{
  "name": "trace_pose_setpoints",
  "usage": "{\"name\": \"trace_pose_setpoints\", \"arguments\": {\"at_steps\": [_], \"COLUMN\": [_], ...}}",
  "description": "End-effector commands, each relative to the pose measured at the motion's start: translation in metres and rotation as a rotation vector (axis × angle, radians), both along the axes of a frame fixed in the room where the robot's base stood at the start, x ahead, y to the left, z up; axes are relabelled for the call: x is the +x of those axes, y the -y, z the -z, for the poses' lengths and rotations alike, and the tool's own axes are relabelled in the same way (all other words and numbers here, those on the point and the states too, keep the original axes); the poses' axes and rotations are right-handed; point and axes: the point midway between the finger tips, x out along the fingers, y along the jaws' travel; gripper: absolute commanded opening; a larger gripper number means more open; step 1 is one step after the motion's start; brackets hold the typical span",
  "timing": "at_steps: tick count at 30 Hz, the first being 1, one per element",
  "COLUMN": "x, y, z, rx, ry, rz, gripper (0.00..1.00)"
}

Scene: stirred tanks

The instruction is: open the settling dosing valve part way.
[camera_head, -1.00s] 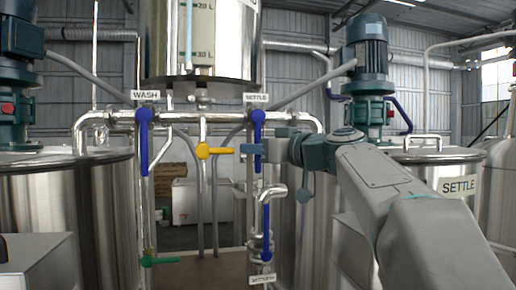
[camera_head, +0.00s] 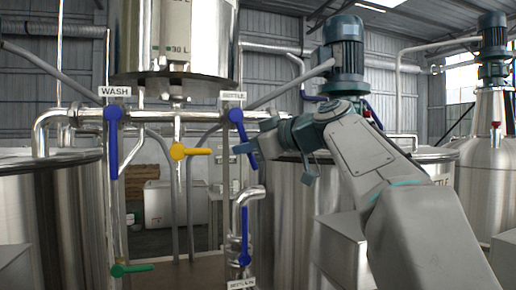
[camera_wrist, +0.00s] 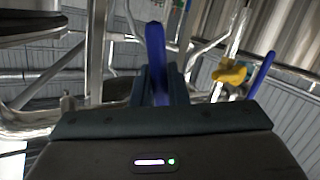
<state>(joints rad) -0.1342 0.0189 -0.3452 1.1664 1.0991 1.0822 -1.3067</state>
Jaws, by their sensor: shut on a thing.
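The blue settle valve handle (camera_head: 237,122) hangs under the SETTLE label (camera_head: 233,96) on the right side of the pipework. It is tilted, its lower end swung to the right of straight down. My gripper (camera_head: 246,148) is shut on the handle's lower part, which the jaws partly hide. In the wrist view the blue handle (camera_wrist: 155,45) runs down between the jaws of my gripper (camera_wrist: 160,85).
The blue wash handle (camera_head: 114,140) hangs straight down at left. A yellow handle (camera_head: 190,152) lies level between them. A lower blue handle (camera_head: 245,240) and a green handle (camera_head: 132,269) are below. Steel tanks (camera_head: 50,210) flank the pipes; another tank hangs above.

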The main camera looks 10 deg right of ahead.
Motion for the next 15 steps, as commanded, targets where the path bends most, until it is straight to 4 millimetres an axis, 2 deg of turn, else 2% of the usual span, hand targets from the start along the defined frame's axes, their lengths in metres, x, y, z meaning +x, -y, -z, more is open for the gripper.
{"name": "trace_pose_setpoints", "arguments": {"at_steps": [6,15], "x": [0.002,0.003], "y": [0.008,0.015], "z": [-0.006,-0.008], "rx": [-0.139,-0.242], "ry": [0.021,0.037], "rz": [0.000,0.001], "gripper": [0.00,0.00]}}
